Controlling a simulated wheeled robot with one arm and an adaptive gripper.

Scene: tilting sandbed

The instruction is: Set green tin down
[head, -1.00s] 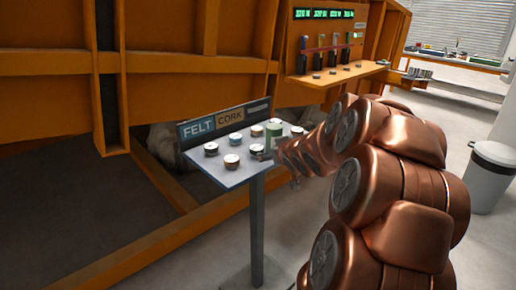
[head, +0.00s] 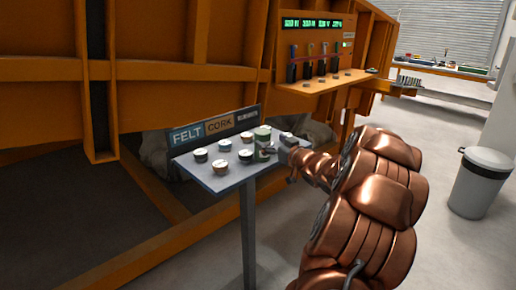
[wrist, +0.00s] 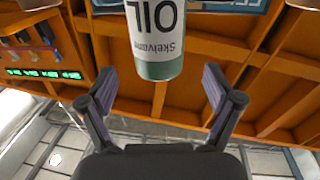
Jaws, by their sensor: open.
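The green tin (head: 262,140) stands upright on the small grey stand table (head: 212,181), among several small round pots. In the wrist view the tin (wrist: 156,30) appears upside down, with a pale label reading "OIL" and a green end band. My gripper (head: 272,150) is at the tin's right side in the head view. In the wrist view my gripper (wrist: 158,80) has its two fingers spread apart. The tin lies ahead, roughly centred between them, and no finger appears to touch it there.
Pots such as one with a copper-coloured side (head: 220,167) sit close to the tin. A sign (head: 214,126) reading "FELT" and "CORK" lines the table's back edge. Behind stands the orange frame (head: 190,92) with a shelf (head: 325,83). A bin (head: 480,180) is at right.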

